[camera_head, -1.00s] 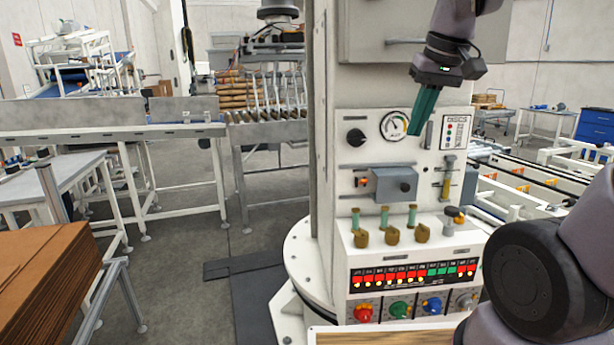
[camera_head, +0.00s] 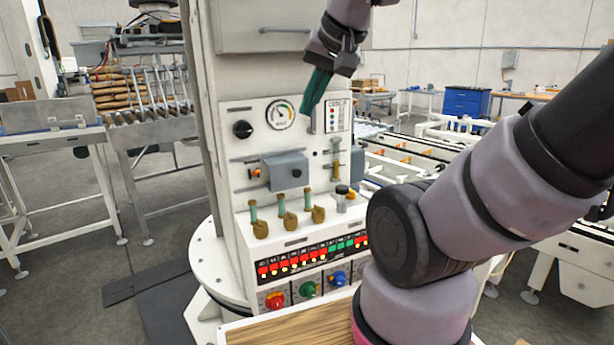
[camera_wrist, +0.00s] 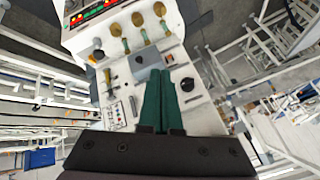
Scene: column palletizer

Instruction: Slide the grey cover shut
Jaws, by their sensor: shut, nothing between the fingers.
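The grey cover (camera_head: 287,171) is a small box with a dark round knob, mounted between two horizontal rails on the white control panel. An orange part (camera_head: 255,173) shows uncovered just left of it. My gripper (camera_head: 307,113) is shut and empty, its green fingers pointing down in front of the panel, right of the gauge and above the cover. In the wrist view, the grey cover (camera_wrist: 147,74) appears just beyond the fingertips (camera_wrist: 159,76), partly hidden by them. The fingers look apart from the cover, but the gap is hard to judge.
A gauge (camera_head: 281,115) and black knob (camera_head: 243,129) sit above the cover. Several brass-coloured levers (camera_head: 289,217) stand on the ledge below, above lit indicators and coloured knobs (camera_head: 308,289). A vertical slider (camera_head: 336,165) is to the right.

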